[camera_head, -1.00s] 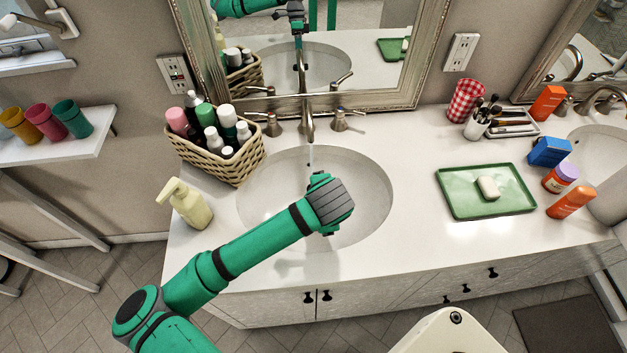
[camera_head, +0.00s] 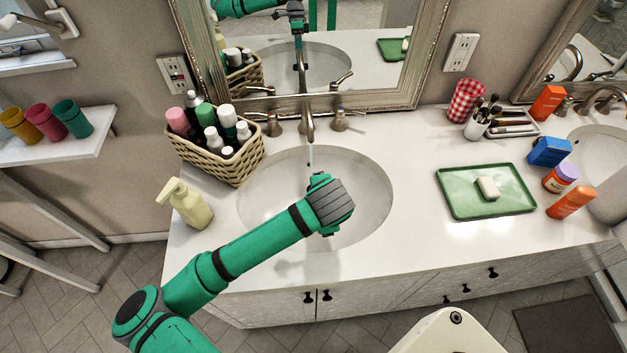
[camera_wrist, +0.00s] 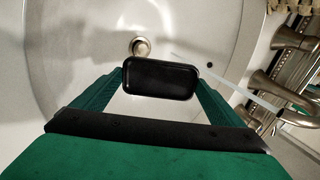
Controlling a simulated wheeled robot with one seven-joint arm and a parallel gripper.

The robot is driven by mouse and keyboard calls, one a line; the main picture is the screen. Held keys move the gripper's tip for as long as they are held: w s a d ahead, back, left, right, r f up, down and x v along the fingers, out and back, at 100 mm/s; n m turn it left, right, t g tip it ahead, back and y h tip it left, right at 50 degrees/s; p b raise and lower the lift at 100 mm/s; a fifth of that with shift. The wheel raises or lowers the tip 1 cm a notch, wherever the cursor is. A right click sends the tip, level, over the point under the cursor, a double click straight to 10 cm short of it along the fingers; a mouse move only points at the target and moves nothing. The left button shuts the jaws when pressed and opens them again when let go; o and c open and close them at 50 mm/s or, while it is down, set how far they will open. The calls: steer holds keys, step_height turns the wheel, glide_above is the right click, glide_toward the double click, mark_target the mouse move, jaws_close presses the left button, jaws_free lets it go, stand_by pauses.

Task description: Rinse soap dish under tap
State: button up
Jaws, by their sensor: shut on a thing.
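The black soap dish (camera_wrist: 160,80) is a small rounded rectangle held between the two green fingers of my gripper (camera_wrist: 161,76) in the wrist view. My gripper is shut on it, over the white sink basin (camera_head: 262,200). In the head view my wrist hides the dish and fingers. The tap (camera_head: 308,125) stands behind the basin and shows at the right of the wrist view (camera_wrist: 268,88). A thin pale water stream (camera_head: 310,157) falls from its spout. In the wrist view the stream (camera_wrist: 225,80) passes to the right of the dish, apart from it in the picture.
A wicker basket of bottles (camera_head: 222,170) and a soap pump bottle (camera_head: 188,207) stand left of the basin. A green tray (camera_head: 460,200) with a white soap bar (camera_head: 487,187) lies to the right. Two tap handles (camera_head: 340,120) (camera_head: 272,124) flank the spout.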

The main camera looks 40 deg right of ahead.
stand_by(0.3)
steer(key=s+a+r, duration=0.2)
steer(key=s+r, duration=0.2)
steer(key=shift+a, duration=0.4)
steer(key=shift+s, duration=0.1)
stand_by(0.8)
